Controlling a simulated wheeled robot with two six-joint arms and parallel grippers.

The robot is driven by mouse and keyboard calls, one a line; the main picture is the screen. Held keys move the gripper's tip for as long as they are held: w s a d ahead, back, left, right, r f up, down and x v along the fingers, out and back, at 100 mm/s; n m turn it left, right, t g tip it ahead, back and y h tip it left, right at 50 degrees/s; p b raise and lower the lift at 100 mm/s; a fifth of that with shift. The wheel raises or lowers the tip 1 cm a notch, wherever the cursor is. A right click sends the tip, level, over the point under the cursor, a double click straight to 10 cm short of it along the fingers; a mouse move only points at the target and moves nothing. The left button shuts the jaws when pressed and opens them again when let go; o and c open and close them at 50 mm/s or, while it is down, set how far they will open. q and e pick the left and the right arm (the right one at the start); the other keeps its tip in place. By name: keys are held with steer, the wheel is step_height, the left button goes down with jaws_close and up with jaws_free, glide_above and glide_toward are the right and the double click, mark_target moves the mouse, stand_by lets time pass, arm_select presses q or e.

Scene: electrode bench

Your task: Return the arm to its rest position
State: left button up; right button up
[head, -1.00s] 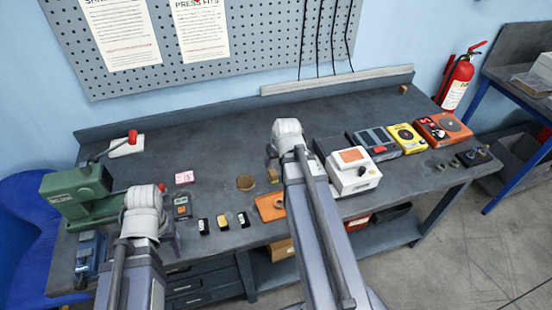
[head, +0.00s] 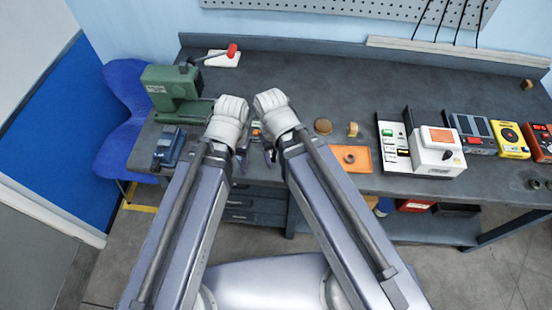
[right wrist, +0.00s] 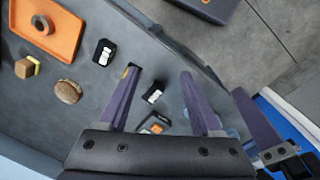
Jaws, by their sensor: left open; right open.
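My left gripper (head: 243,158) is at the front left of the bench, partly hidden behind its own pale wrist. Its open finger also shows at the right of the right wrist view (right wrist: 258,118). My right gripper (head: 270,154) is close beside it, also partly hidden in the head view. In the right wrist view its two fingers are wide apart with nothing gripped. Beyond them, black labelled blocks (right wrist: 153,93) and a small meter with an orange part (right wrist: 155,124) rest on the bench. Both arms reach forward, side by side.
A green press (head: 172,90) and a blue vise (head: 168,147) stand left of my arms. To the right are a cork disc (head: 322,126), a brass-coloured block (head: 352,129), an orange tray (head: 362,167) and a white instrument (head: 437,157). The bench's back middle is clear.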

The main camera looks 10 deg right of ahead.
steer(key=shift+s+a, duration=0.5)
steer(key=shift+f+b, duration=0.9)
